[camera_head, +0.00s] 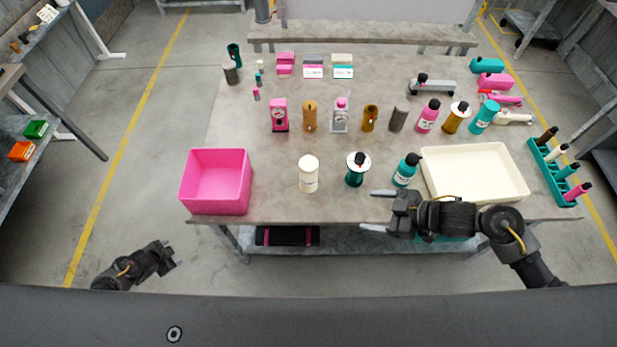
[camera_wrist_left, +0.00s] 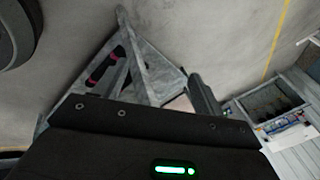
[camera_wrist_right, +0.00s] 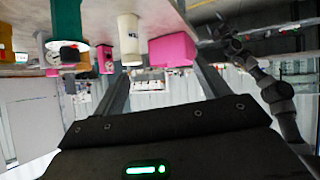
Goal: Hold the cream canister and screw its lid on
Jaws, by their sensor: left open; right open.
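The cream canister (camera_head: 308,176) stands upright near the front of the grey table, between the pink bin and a green canister with a black top. It also shows in the right wrist view (camera_wrist_right: 129,36), inverted. I cannot tell its lid apart from its body. My right gripper (camera_head: 379,210) is open and empty at the table's front edge, to the right of the canister, fingers pointing left. My left gripper (camera_head: 173,255) is open and empty, off the table at lower left, well away from the canister. Neither gripper touches anything.
The pink bin (camera_head: 216,182) is left of the canister. The green canister (camera_head: 356,170), a teal bottle (camera_head: 405,172) and a cream tray (camera_head: 475,173) are to the right. A row of bottles and pumps, including a pink pump (camera_head: 279,116), stands behind. The table around the canister is bare.

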